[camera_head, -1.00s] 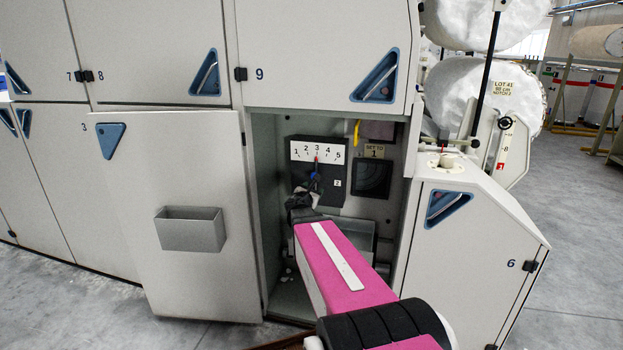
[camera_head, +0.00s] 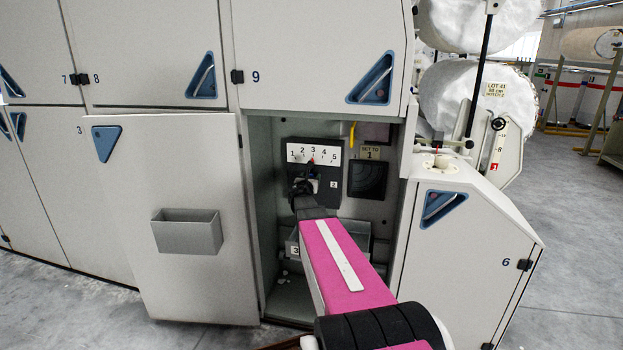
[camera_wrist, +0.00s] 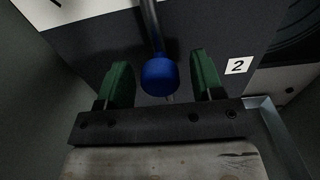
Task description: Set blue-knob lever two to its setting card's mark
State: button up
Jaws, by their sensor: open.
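The blue knob (camera_wrist: 160,75) of lever two sits between the two green fingers of my open gripper (camera_wrist: 162,82) in the wrist view, with gaps on both sides. The lever's metal rod (camera_wrist: 151,25) runs up from the knob. A label "2" (camera_wrist: 236,66) is on the dark panel to the right. In the head view, the white scale (camera_head: 314,153) reads 1 to 5, and a red pointer (camera_head: 311,161) stands at about 3. The setting card (camera_head: 370,152) reads "SET TO 1". My gripper (camera_head: 304,184) hides the knob there.
The lever is inside an open cabinet bay. The open door (camera_head: 178,240) with a grey bin (camera_head: 188,232) stands to the left, and cabinet 6 (camera_head: 460,270) to the right. A yellow item (camera_head: 352,134) hangs beside the scale. A dark square cover (camera_head: 368,180) is below the card.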

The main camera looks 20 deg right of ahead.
jog(key=shift+x, duration=0.85)
grip_shut()
jog(key=shift+a, duration=0.1)
jog(key=shift+w+a+f+n, duration=0.15)
jog(key=shift+w+a+n, duration=0.3)
jog(key=shift+n, duration=0.6)
jog(key=shift+w+a+f+n, duration=0.2)
jog(key=shift+a+n, duration=0.35)
jog(key=shift+n, duration=0.45)
jog(key=shift+w+a+f+n, duration=0.15)
jog(key=shift+w+a+n, duration=0.25)
jog(key=shift+n, duration=0.65)
jog(key=shift+a, duration=0.1)
